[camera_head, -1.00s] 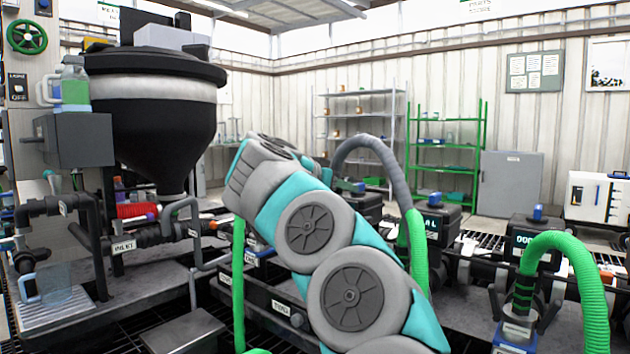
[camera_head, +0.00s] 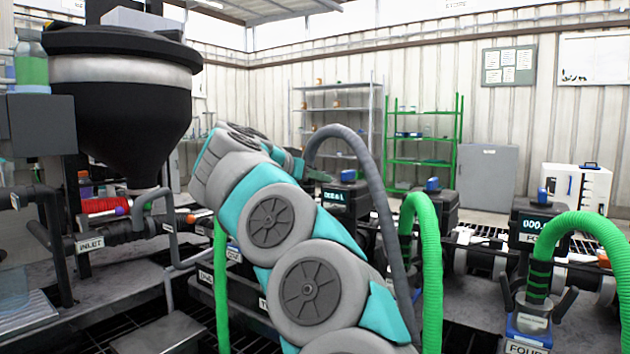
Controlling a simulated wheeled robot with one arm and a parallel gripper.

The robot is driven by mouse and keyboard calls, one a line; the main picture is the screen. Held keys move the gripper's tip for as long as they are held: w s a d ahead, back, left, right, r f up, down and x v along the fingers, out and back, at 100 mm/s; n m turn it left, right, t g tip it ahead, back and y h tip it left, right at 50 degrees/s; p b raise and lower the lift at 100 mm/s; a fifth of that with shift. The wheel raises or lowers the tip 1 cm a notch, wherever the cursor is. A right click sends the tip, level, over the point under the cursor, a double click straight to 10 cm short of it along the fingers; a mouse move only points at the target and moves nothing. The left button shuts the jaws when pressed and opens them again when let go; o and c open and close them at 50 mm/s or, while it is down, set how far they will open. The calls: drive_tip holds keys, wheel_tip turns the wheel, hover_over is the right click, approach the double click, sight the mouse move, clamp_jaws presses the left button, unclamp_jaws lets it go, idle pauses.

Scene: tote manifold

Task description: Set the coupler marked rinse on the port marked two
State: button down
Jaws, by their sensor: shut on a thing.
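My gripper (camera_head: 312,172) shows only as a small teal and dark part beyond my bulky arm, at mid-picture. A grey hose (camera_head: 352,136) arches up from it and drops to the right of my arm. The gripper is shut at this hose's end; the coupler there is hidden and no rinse mark can be read. The port marked two cannot be made out, as my arm covers the middle of the manifold. A port block marked four (camera_head: 526,347) stands at the lower right, with a green hose's coupler (camera_head: 536,290) upright on it.
Green hoses hang right of my arm (camera_head: 432,270), at the right edge (camera_head: 612,240) and left of my arm (camera_head: 221,290). Dark display units (camera_head: 347,200) line the manifold. A black hopper (camera_head: 120,110) and inlet pipe (camera_head: 120,240) stand left. Shelves and a grey cabinet (camera_head: 487,180) are behind.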

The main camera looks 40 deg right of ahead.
drive_tip(key=shift+f+b, duration=2.4)
drive_tip(key=shift+f, duration=2.45)
drive_tip(key=shift+f, duration=0.1)
drive_tip(key=shift+c, duration=2.4)
unclamp_jaws()
drive_tip(key=p+v, duration=0.1)
drive_tip(key=v, duration=0.7)
drive_tip(key=shift+p, duration=0.35)
